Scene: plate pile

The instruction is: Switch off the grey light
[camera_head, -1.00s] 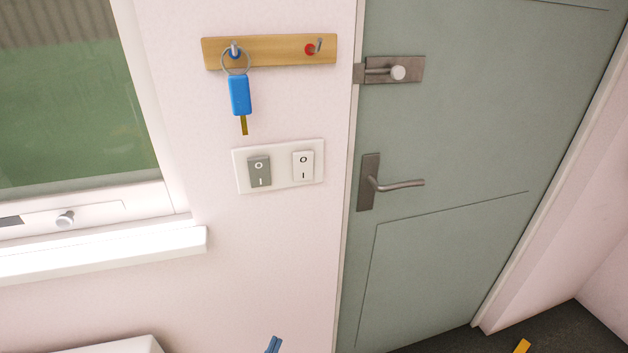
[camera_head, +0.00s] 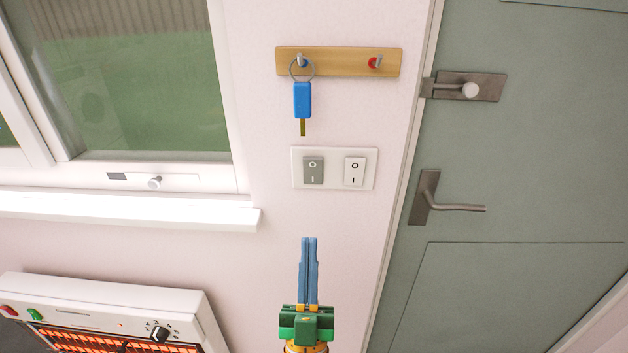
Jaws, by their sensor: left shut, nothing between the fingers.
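The grey light switch (camera_head: 313,171) is the left rocker on a white wall plate (camera_head: 334,184), marked O at the top and I at the bottom. A white switch (camera_head: 354,172) sits beside it on the right. My left gripper (camera_head: 308,240) points up the wall with its blue fingers together and empty. Its tips show below the grey switch in the picture, apart from it. My right gripper is not in view.
A blue key (camera_head: 302,99) hangs on a wooden hook rack (camera_head: 338,62) above the plate. A grey-green door (camera_head: 520,150) with handle and latch is on the right. A window sill (camera_head: 120,213) and a glowing heater (camera_head: 110,300) are on the left.

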